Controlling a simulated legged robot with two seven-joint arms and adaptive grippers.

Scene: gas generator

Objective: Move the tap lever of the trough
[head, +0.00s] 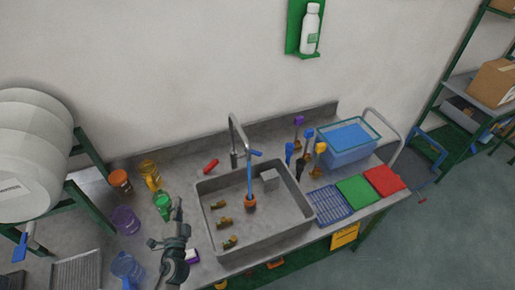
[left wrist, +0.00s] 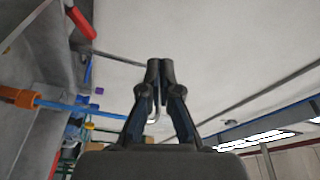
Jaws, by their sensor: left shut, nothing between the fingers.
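The trough (head: 210,240) is a grey sink set in the metal bench. A grey curved tap (head: 236,128) rises at its back edge. A small blue lever (head: 256,153) sticks out to the right beside the tap. A blue tube (head: 249,178) with an orange end (head: 250,202) hangs into the trough; they also show in the left wrist view, tube (left wrist: 75,107) and orange end (left wrist: 18,97). My left gripper (head: 179,204) is left of the trough, apart from the lever. In the left wrist view its fingers (left wrist: 160,65) are together and empty. My right gripper is out of view.
Coloured cups, including a green one (head: 163,203), stand left of the trough. A red object (head: 211,166) lies behind it. Brass fittings (head: 224,222) and a grey block (head: 270,178) are inside. A blue bin (head: 347,152) and coloured mats, one green (head: 357,190), are at right.

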